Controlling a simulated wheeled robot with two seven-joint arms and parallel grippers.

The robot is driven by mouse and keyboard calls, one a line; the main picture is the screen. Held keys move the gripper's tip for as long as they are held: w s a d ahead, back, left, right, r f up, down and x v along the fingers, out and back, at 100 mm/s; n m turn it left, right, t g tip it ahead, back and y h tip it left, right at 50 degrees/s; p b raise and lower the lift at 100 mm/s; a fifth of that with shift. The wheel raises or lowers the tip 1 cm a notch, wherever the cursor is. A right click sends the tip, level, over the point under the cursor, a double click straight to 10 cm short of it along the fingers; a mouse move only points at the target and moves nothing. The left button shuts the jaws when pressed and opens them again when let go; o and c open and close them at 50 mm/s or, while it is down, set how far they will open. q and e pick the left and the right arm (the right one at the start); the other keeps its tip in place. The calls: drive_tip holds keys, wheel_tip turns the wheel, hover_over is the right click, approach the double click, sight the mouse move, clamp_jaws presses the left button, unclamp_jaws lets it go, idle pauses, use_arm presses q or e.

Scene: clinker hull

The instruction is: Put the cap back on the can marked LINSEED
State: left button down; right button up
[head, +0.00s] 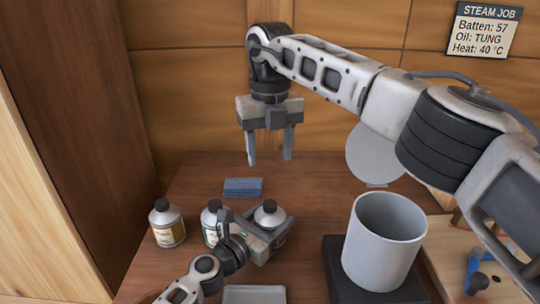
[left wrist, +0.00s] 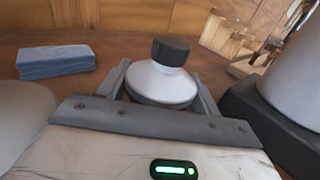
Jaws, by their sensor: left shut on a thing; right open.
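My left gripper (head: 268,228) is shut on a silvery can (head: 269,217) with a dark cap (head: 270,206) on top. In the left wrist view the fingers flank this can's shoulder (left wrist: 161,85), and the dark cap (left wrist: 170,50) sits on its neck. The can's label is hidden. Two more capped cans stand to the left: one with a cream label (head: 168,233) and one (head: 210,223) partly behind my left gripper. Their label words are too small to read, so I cannot tell which is LINSEED. My right gripper (head: 270,158) is open and empty above the table's back.
A blue block (head: 243,187) lies behind the cans. A large grey pot (head: 382,245) stands on a dark base (head: 345,290) to the right. A pale tray (head: 254,294) lies in front. A wall sign (head: 486,30) reads STEAM JOB, Oil: TUNG. A wooden board (head: 448,262) is at right.

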use_arm(q)
drive_tip(key=shift+c, duration=1.2)
unclamp_jaws()
drive_tip(key=v, duration=1.5)
drive_tip(key=shift+d, duration=0.1)
drive_tip(key=shift+s+a, duration=0.35)
drive_tip(key=shift+s, duration=0.1)
drive_tip(key=shift+s, duration=0.1)
